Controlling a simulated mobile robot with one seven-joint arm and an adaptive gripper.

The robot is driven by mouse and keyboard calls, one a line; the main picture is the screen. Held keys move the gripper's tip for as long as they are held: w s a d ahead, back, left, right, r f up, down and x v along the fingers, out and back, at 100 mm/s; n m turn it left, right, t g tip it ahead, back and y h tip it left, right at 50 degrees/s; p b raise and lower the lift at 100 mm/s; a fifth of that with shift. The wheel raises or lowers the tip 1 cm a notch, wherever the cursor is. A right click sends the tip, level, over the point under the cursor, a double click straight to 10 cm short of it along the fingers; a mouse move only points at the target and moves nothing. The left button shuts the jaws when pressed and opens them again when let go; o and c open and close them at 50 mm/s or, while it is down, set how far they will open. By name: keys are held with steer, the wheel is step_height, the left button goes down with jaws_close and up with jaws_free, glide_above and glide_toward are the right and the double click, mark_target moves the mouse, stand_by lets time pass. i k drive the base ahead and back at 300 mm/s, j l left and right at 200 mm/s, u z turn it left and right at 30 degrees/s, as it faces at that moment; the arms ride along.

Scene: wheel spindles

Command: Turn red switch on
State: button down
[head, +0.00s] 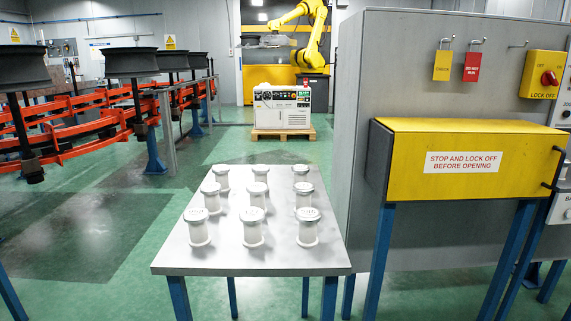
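The red switch (549,78) is a round knob on a yellow box (537,86) at the upper right of the head view. The box is fixed to a grey cabinet wall and reads "LOCK OFF" below the knob. Small lettering above the knob is hard to read, and I cannot tell for certain which way the knob is turned. My gripper and arm do not show in the head view.
A yellow hinged box (460,190) on blue legs juts out below the switch. A yellow tag (442,66) and red tag (472,67) hang left of it. A grey table (225,258) holds several white spindles. Green floor (100,215) is clear at left.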

mark_target(548, 77)
steer(key=z, duration=1.25)
steer(key=i+l, duration=0.25)
steer(key=i, duration=0.25)
steer(key=i+l, duration=0.25)
steer(key=i, duration=1.5)
steer(key=j+u, duration=0.05)
steer(key=j, duration=0.05)
